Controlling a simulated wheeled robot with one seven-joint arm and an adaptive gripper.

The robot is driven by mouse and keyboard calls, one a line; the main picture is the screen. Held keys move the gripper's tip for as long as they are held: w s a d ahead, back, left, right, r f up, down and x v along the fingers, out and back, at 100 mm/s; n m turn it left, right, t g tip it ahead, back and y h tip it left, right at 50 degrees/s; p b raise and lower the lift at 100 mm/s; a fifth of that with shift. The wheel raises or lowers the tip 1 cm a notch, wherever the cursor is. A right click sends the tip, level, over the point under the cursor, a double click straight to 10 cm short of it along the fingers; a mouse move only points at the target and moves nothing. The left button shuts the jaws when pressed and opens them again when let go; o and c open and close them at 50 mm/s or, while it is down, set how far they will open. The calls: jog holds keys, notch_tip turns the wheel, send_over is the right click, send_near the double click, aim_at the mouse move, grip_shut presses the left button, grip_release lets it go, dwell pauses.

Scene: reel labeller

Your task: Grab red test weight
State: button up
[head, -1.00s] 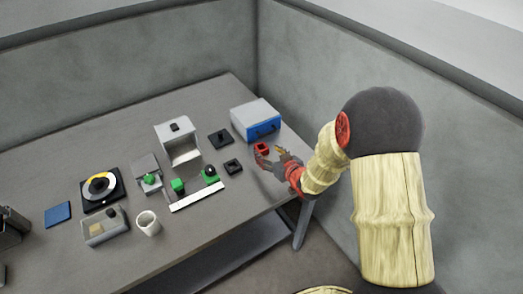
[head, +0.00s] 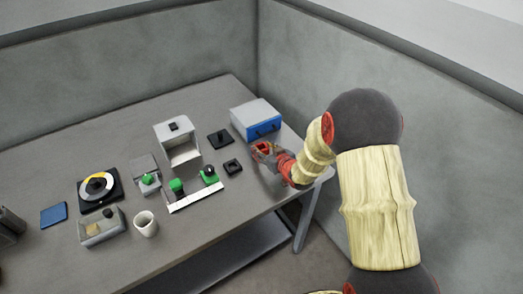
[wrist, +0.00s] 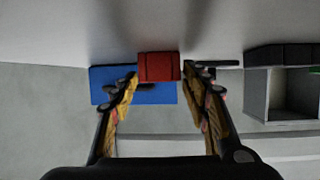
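The red test weight (wrist: 158,67) is a small red block. In the wrist view it sits between and just beyond my open fingertips, with a gap on each side. In the head view the red test weight (head: 264,147) is on the table in front of the blue and grey box, partly hidden by my gripper. My gripper (wrist: 163,76) is open, with one finger on each side of the block. It also shows in the head view (head: 264,153), low at the right side of the table. I cannot tell whether either finger touches the block.
The blue-fronted box (head: 256,119) with dark handles stands just behind the weight. A small black square holder (head: 232,166) and a flat black plate (head: 220,138) lie to the left. A white strip (head: 195,198) and white cup (head: 146,224) are farther left. The table's front edge is close.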

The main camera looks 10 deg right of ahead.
jog(key=c, duration=1.1)
jog(key=shift+r, duration=0.1)
grip_shut()
